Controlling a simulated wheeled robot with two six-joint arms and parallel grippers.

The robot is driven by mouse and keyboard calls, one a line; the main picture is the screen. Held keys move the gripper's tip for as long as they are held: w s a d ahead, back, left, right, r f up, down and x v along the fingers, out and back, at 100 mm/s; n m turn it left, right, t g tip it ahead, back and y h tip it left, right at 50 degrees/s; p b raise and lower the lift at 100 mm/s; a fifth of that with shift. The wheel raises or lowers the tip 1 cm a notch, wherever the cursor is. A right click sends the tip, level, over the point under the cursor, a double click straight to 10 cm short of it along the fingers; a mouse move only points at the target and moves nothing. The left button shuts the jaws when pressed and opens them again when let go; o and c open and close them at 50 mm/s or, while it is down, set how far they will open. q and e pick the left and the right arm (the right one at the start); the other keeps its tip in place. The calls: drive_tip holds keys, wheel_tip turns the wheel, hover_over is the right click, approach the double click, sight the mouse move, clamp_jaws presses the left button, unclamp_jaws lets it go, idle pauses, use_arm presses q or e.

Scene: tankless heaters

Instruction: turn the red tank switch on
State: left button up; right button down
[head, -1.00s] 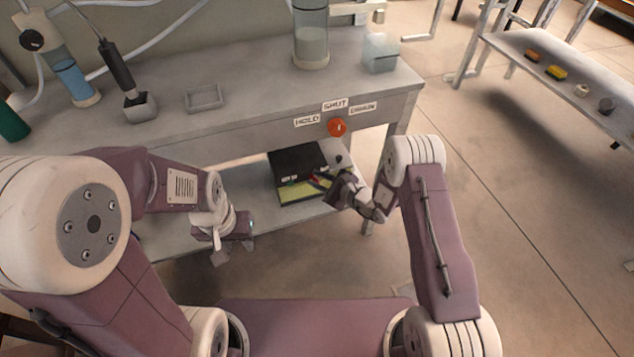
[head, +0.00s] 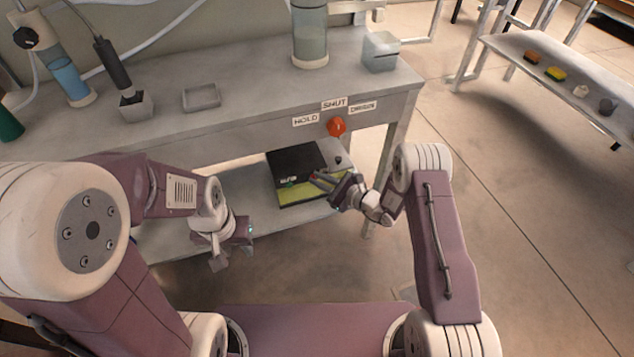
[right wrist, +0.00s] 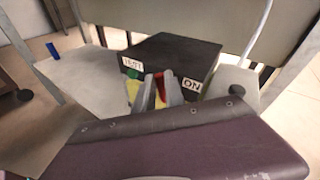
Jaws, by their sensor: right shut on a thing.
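The black box (head: 296,160) with a yellow-green front sits on the lower shelf. Its red switch (right wrist: 164,80) shows between the fingertips of my right gripper (right wrist: 160,92) in the right wrist view, beside an ON label (right wrist: 192,84). My right gripper is shut on this switch; the fingers hide part of it. In the head view, my right gripper (head: 320,181) reaches the box's front from the right. My left gripper (head: 232,250) hangs empty left of the box, its fingers looking apart.
A green button (right wrist: 132,73) and a TEST label (right wrist: 132,62) are left of the switch. A red-orange knob (head: 336,126) is on the bench front above, near HOLD, SHUT and another label. A grey piece with a dark knob (head: 338,160) stands right of the box.

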drive_tip(key=m+y+b, duration=0.1)
drive_tip(key=d+f+m+t+y+b, duration=0.1)
drive_tip(key=m+b, duration=0.1)
drive_tip(key=shift+w+d+y, duration=0.2)
drive_tip(key=shift+y, duration=0.1)
drive_tip(key=shift+w+d+f+m+t+y+b, duration=0.15)
drive_tip(key=shift+m+t+y+b, duration=0.2)
drive_tip(key=shift+m, duration=0.4)
drive_tip(key=shift+s+d+m+t+y+b, duration=0.1)
drive_tip(key=shift+d+m+t+b, duration=0.15)
drive_tip(key=shift+m+b, duration=0.4)
drive_tip(key=shift+w+d+f+m+t+y+b, duration=0.1)
drive_tip(key=shift+m+t+y+b, duration=0.25)
drive_tip(key=shift+m, duration=0.45)
drive_tip(key=c, duration=1.7)
unclamp_jaws()
drive_tip(key=p+v, duration=0.3)
drive_tip(key=v, duration=0.6)
